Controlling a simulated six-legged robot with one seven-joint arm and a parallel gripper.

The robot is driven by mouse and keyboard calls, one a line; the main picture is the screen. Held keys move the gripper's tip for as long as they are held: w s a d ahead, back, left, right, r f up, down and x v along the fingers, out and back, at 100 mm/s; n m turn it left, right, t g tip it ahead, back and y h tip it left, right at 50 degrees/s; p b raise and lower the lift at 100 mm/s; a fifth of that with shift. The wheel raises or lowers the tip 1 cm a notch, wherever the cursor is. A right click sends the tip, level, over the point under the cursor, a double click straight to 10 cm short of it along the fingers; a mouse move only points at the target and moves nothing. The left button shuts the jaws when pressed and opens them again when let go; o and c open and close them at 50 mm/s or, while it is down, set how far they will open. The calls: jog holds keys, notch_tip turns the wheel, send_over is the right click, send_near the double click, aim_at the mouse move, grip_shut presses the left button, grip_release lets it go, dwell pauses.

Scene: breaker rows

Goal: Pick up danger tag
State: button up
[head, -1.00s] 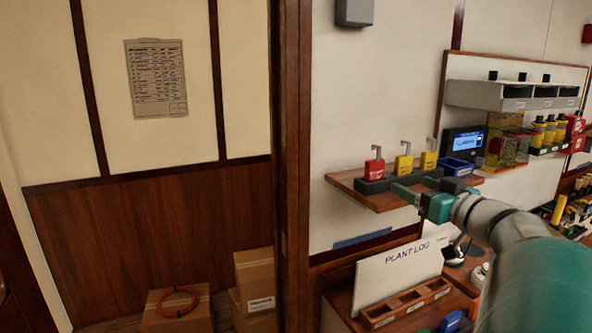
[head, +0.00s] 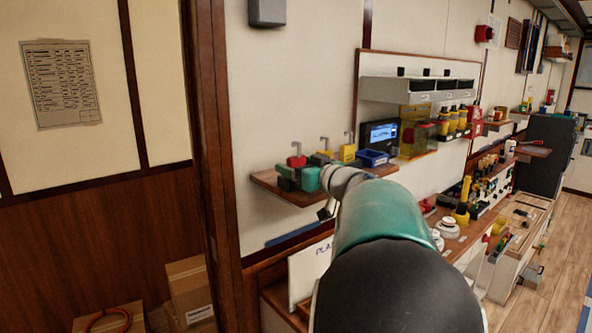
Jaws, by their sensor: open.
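I cannot make out a danger tag for certain; any tag on the wall board is too small to tell. My gripper (head: 284,179) is open at the small wooden shelf (head: 277,192), in front of the padlocks. I see nothing held between its fingers. A red padlock (head: 297,161) stands just behind the fingers, partly covered by them. A yellow padlock (head: 347,152) stands further right on the same shelf, with another yellow one between, mostly hidden by my gripper. My arm hides the right part of the shelf and the desk below.
A blue bin (head: 373,158) and a small screen device (head: 380,133) are right of the padlocks. A yellow clear-fronted holder (head: 417,130) hangs on the board. A wooden post (head: 210,130) stands left of the shelf. Cardboard boxes (head: 187,285) sit lower left. Floor at right is open.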

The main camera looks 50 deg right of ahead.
jog(key=shift+w, duration=0.35)
jog(key=c, duration=1.1)
jog(key=shift+o, duration=0.2)
